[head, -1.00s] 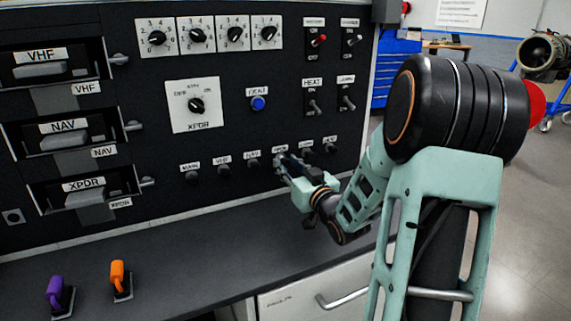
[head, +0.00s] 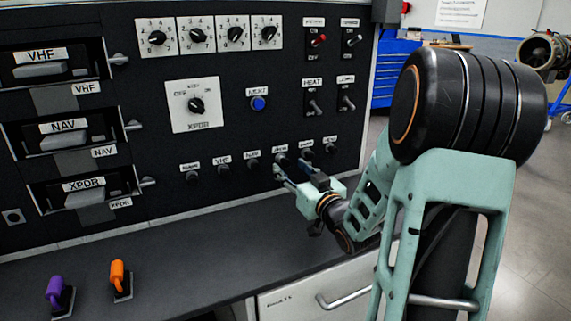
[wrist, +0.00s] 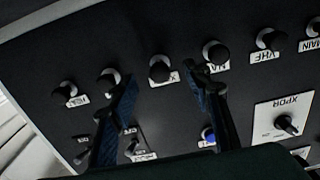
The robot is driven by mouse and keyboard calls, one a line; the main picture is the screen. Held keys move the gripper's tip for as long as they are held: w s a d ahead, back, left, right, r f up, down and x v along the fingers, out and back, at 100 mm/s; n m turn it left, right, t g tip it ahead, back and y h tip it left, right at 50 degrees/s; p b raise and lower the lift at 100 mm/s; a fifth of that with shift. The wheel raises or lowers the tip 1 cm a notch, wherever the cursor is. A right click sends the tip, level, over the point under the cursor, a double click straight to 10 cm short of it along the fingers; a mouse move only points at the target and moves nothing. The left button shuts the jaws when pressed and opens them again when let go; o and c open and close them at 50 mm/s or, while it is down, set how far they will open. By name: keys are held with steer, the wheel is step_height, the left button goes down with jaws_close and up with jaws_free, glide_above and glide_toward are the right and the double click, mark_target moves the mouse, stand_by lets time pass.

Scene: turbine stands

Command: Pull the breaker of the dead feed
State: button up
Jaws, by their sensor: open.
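A row of black breaker knobs runs along the lower panel: MAIN (head: 192,177), VHF (head: 224,171), NAV (head: 253,163), one whose label starts with X (wrist: 160,70), and two more to the right in the head view. My gripper (head: 283,175) is open and empty in front of the row, close to the X breaker. In the wrist view its two blue-lined fingers (wrist: 165,83) spread on either side of and below that knob, with one tip near the NAV knob (wrist: 216,53). I cannot tell whether it touches. No clear sign shows which feed is dead.
An XPDR selector (head: 196,105), a blue button (head: 258,104) and toggle switches (head: 315,105) sit above the breakers. Labelled units (head: 68,132) fill the left. Purple (head: 54,290) and orange (head: 117,277) handled pieces stand on the bench. The bench middle is clear.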

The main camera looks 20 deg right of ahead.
steer(key=shift+s+d, duration=0.1)
steer(key=shift+s, duration=2.05)
